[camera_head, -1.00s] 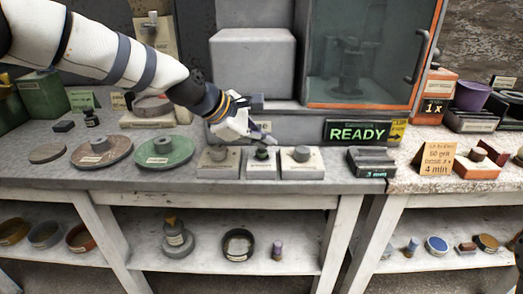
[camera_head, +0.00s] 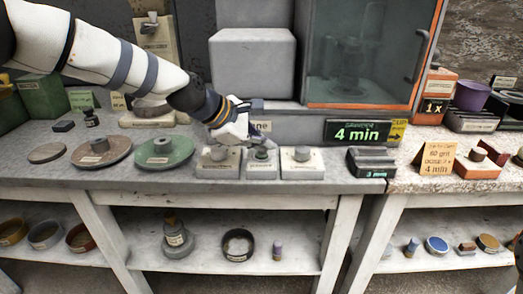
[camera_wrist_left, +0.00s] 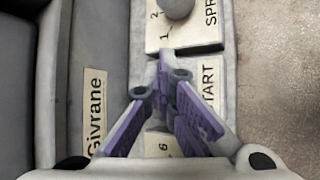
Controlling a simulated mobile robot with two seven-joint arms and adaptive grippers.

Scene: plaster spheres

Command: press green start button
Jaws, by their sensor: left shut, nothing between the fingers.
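The green start button (camera_head: 262,153) sits on a small grey block, the middle one of three control blocks at the front of the bench. My left gripper (camera_head: 256,138) is shut and empty, with its fingertips just above or at the button; I cannot tell whether they touch. In the left wrist view the closed purple-padded fingers (camera_wrist_left: 165,68) hide the button, and the START label (camera_wrist_left: 208,86) shows beside them. The display (camera_head: 358,132) behind reads "4 min" in green.
A left control block (camera_head: 218,161) and a right control block (camera_head: 302,162) with grey knobs flank the button closely. A glass-fronted machine (camera_head: 370,55) stands behind. A green disc (camera_head: 164,151) and a brown disc (camera_head: 101,152) lie left. A dark stacked block (camera_head: 370,162) lies right.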

